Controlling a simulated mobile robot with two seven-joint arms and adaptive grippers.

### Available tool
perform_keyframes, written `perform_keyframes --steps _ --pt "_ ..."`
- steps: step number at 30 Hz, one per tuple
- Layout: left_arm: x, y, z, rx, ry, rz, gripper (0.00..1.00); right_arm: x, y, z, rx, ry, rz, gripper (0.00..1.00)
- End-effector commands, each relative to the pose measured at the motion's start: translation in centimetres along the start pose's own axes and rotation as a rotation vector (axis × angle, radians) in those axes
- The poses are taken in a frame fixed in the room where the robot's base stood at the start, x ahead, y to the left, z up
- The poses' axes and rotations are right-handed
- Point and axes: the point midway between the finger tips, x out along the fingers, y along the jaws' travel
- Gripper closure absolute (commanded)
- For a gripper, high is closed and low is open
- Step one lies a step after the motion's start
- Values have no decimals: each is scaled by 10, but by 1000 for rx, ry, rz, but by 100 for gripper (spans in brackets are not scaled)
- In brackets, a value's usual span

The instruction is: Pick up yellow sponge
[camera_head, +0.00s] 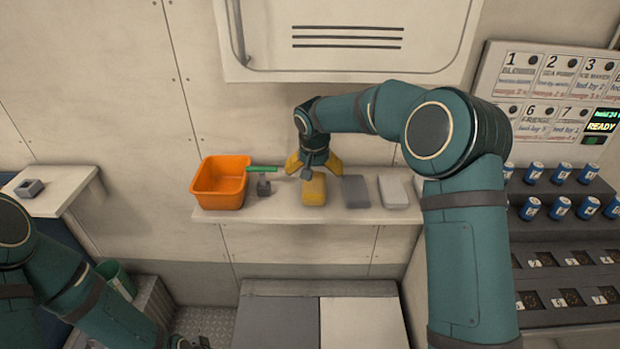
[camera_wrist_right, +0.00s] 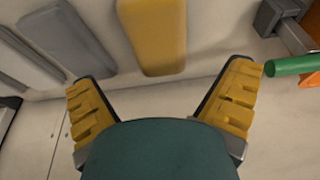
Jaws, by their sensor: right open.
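The yellow sponge (camera_head: 313,190) stands on the narrow wall shelf, between a grey block and a small dark grey object. My right gripper (camera_head: 314,163) is open, its yellow fingers spread just behind and above the sponge in the head view. In the right wrist view the sponge (camera_wrist_right: 153,38) is at the top centre, beyond the open fingertips of the gripper (camera_wrist_right: 163,88) and between their lines. Nothing is held, and I cannot tell whether a finger touches the sponge.
Several blue cans (camera_head: 533,173) stand at right.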

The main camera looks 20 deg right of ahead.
Motion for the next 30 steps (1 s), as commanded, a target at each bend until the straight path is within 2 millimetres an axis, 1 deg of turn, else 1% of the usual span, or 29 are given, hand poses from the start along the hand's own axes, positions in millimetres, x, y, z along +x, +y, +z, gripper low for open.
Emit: perform_keyframes --steps 3,11,18,21,26,27,30 --pt "1 -1 1 0 -3 0 100 12 0 1 0 -3 2 0" --pt "3 -2 2 1 -4 0 100 34 0 3 -1 -3 0 0" --pt "7 -3 3 2 -7 1 100 68 -1 5 -1 -3 0 0" --pt "7 -3 4 2 -8 1 100 73 -2 4 -2 -1 0 0" --pt "6 -2 4 2 -8 1 100 73 -2 4 -2 -1 -1 0" --pt "6 -2 4 2 -8 1 100 73 -2 4 -2 -1 -1 7" --pt "6 -2 4 2 -8 1 100 73 -2 4 -2 -1 -1 40"
